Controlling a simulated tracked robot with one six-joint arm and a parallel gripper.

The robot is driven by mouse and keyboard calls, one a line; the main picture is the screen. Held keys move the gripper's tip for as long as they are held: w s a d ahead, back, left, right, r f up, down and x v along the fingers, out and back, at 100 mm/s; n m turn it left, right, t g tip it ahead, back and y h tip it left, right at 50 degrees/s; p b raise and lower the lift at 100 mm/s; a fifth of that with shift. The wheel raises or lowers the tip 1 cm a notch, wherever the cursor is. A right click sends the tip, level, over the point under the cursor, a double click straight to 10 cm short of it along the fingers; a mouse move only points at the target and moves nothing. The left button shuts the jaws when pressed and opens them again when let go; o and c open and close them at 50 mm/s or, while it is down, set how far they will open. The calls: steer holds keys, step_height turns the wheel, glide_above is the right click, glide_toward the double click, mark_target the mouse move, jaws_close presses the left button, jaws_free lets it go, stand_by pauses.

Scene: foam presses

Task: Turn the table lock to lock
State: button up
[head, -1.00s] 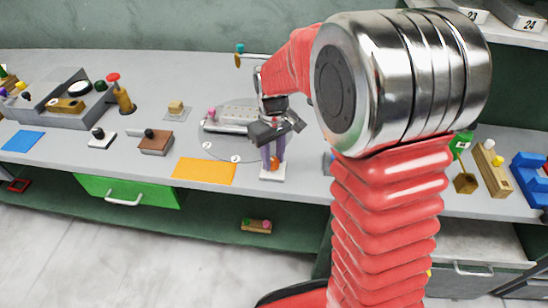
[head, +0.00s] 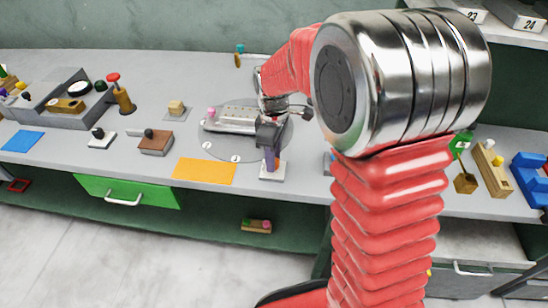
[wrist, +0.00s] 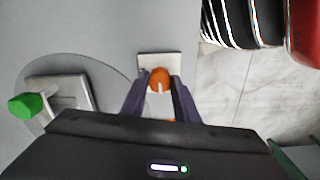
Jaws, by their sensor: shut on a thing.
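The table lock is an orange knob (wrist: 160,78) on a small white base (wrist: 159,61), beside the round turntable's edge. In the head view the white base (head: 272,176) stands near the bench's front edge. My gripper (wrist: 160,90) is shut on the orange knob, with a purple finger on each side of it in the wrist view. A pale mark shows on the knob between the fingers. In the head view my gripper (head: 271,160) points down over the base and mostly hides the knob.
The grey turntable (head: 215,148) carries a long grey fixture (head: 232,122) with a pink knob. A green knob (wrist: 25,105) shows on a grey block in the wrist view. An orange mat (head: 204,171) lies left of the lock. The floor is open beyond the bench edge.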

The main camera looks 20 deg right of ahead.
steer(key=o, duration=1.1)
steer(key=shift+c, duration=0.2)
step_height(320, 180, up, 14)
steer(key=shift+f, duration=0.15)
stand_by(0.4)
